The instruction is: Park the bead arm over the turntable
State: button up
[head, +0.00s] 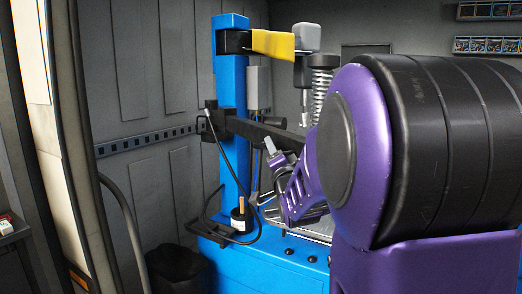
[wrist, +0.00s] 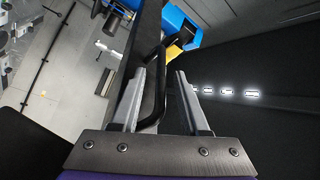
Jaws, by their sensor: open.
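The bead arm (head: 262,133) is a black horizontal bar reaching right from the blue column (head: 231,160) in the head view. It also shows in the wrist view as a dark bar (wrist: 148,35), with a black looped handle (wrist: 162,85) on it. My gripper (wrist: 161,72) is open, and the handle loop lies between its fingers, closer to the left finger. Whether a finger touches it I cannot tell. In the head view my gripper (head: 271,150) is just below the bar, partly hidden. The turntable is mostly hidden behind my purple and black arm.
A yellow and black upper arm (head: 272,44) with a spring (head: 321,85) stands above the bar. A pot with a brush (head: 241,218) sits on the blue machine base (head: 250,262). A black bin (head: 177,268) stands at lower left, beside a hose.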

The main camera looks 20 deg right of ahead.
grip_shut()
dwell(1.4)
